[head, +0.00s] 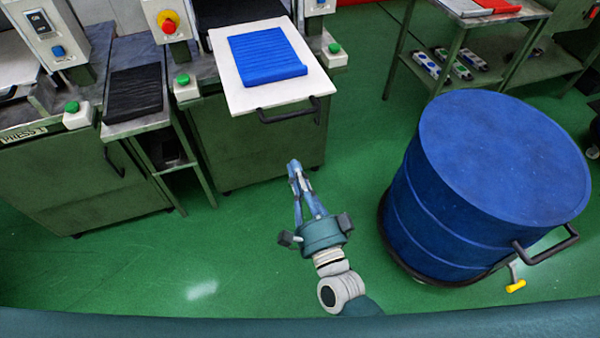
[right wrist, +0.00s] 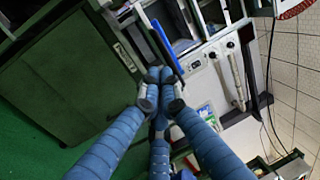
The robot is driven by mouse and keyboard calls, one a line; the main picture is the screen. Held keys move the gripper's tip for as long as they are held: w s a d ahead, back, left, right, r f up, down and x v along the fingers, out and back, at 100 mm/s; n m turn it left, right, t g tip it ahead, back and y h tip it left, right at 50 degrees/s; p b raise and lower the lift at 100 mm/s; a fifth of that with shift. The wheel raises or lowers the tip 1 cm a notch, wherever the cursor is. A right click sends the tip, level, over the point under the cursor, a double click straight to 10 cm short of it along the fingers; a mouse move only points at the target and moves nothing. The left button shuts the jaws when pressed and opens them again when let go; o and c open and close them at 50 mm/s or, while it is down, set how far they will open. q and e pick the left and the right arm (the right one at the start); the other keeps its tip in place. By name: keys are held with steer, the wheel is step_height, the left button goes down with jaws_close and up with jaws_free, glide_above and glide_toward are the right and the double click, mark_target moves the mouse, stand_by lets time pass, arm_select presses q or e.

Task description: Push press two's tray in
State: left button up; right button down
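Press two's tray (head: 242,98) is a white plate that sticks out of the press front at the top centre of the head view. A ribbed blue slab (head: 264,58) lies on it. A dark bar handle (head: 288,110) is on the tray's front edge. My right gripper (head: 294,166) is below the handle in the picture and apart from it, over the green floor. Its blue fingers are drawn together with nothing between them. In the right wrist view the fingertips (right wrist: 160,76) meet in front of the press. My left gripper is not in view.
A big blue drum (head: 500,160) on a wheeled base stands to the right. Another press marked PRESS 1 (head: 22,133) and a side stand with a black slab (head: 133,92) are at the left. A metal rack (head: 460,50) stands at the back right. Green floor is clear in front of the presses.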

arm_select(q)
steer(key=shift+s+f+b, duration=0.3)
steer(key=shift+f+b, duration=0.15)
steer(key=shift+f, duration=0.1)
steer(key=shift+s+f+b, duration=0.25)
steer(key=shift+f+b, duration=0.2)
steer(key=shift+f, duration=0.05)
arm_select(e)
steer(key=x, duration=1.1)
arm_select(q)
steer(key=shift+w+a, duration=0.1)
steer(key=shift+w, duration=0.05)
arm_select(e)
steer(key=shift+w, duration=0.1)
